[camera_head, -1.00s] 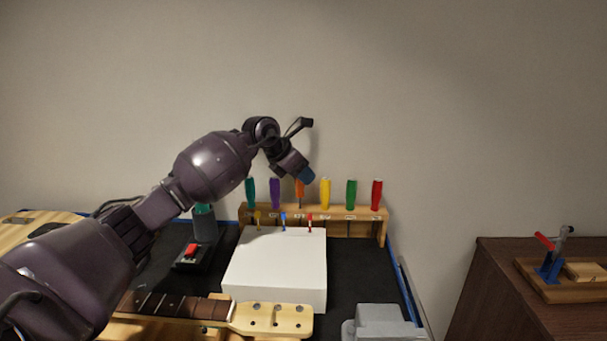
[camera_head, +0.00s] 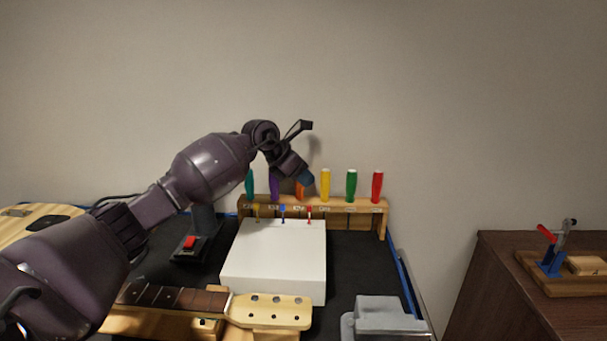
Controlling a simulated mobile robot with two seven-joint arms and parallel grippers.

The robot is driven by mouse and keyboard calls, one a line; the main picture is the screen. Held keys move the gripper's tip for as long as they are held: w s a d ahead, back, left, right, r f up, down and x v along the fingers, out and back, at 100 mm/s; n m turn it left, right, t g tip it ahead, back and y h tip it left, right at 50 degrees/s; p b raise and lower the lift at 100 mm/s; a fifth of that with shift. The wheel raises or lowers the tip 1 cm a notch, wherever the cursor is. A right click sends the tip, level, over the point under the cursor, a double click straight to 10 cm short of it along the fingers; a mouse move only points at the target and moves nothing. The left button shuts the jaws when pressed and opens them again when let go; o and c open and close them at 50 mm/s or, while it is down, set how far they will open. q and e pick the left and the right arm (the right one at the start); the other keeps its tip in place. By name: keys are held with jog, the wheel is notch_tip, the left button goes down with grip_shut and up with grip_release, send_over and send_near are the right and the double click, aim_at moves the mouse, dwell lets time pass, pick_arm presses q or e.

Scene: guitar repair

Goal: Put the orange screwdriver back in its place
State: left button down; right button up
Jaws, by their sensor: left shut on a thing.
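The orange screwdriver (camera_head: 300,191) is upright at the wooden rack (camera_head: 343,206), between the purple (camera_head: 274,184) and yellow (camera_head: 325,186) screwdrivers. Its lower handle shows down at the rack's top bar; its top is hidden behind my gripper. My left gripper (camera_head: 305,178) reaches in from the left, points down and is shut on the orange handle. Whether its shaft is fully seated in the rack cannot be told. My right gripper is not in view.
Teal (camera_head: 249,185), green (camera_head: 351,186) and red (camera_head: 377,187) screwdrivers stand in the rack. A white box (camera_head: 274,263) with small coloured drivers behind it sits in front. A guitar neck (camera_head: 175,298) and a grey box (camera_head: 385,318) lie nearer.

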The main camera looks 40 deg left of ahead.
pick_arm(q)
jog(key=shift+f, duration=0.1)
jog(key=c, duration=0.9)
grip_release()
jog(key=shift+o, duration=0.2)
jog(key=v, duration=0.4)
jog(key=shift+a+p, duration=0.1)
jog(key=shift+p, duration=0.2)
jog(key=v, duration=0.6)
jog(key=shift+s+r+p, duration=0.25)
jog(key=shift+p, duration=0.05)
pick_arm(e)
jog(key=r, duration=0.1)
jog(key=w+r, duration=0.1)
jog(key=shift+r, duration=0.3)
